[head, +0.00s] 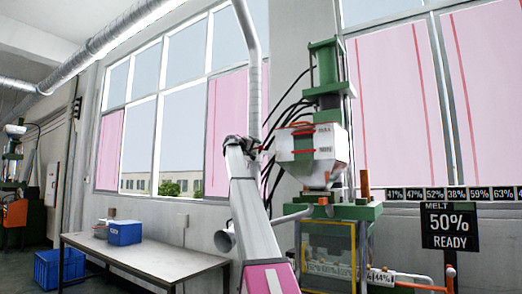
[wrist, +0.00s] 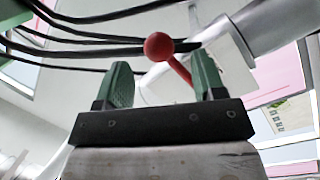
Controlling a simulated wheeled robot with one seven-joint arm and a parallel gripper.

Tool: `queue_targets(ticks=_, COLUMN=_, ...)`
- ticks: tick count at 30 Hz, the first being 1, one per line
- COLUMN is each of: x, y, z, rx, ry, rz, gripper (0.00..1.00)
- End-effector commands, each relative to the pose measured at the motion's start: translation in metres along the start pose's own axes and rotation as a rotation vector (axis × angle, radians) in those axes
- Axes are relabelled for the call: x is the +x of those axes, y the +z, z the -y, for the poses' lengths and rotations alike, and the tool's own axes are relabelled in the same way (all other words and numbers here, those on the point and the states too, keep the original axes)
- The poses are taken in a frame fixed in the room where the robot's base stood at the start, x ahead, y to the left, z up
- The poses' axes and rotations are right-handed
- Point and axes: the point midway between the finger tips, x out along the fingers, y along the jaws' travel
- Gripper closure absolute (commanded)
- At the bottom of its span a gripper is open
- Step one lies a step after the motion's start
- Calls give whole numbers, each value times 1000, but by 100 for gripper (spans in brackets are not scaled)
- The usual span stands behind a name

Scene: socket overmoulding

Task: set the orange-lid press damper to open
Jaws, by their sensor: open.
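A red lever with a ball knob (wrist: 158,46) shows in the wrist view. The knob appears between the two green fingertips of my gripper (wrist: 163,75), and its red rod slants down toward the right finger. My gripper is open; whether a finger touches the rod is unclear. In the head view my gripper (head: 240,144) is raised in front of the vertical grey duct (head: 250,50), with a small red piece just right of it. The damper's plate is not visible, so its setting cannot be told.
Black hoses (head: 288,115) run from the press close to my gripper, and also cross the wrist view (wrist: 105,18). A table (head: 150,262) with a blue box (head: 124,232) stands at left.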

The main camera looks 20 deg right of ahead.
Motion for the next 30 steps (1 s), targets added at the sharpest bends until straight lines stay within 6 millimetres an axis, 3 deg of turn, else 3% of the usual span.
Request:
queue_targets(ticks=7, x=40, y=-1, z=1, rx=-1, ry=0, rz=1, gripper=37)
queue_targets(ticks=18, x=47, y=0, z=1, rx=0, ry=-1, rz=-1, gripper=37)
queue_targets(ticks=24, x=47, y=0, z=1, rx=0, ry=-1, rz=-1, gripper=100)
queue_targets(ticks=30, x=47, y=-1, z=-1, rx=-10, ry=1, rz=-3, gripper=100)
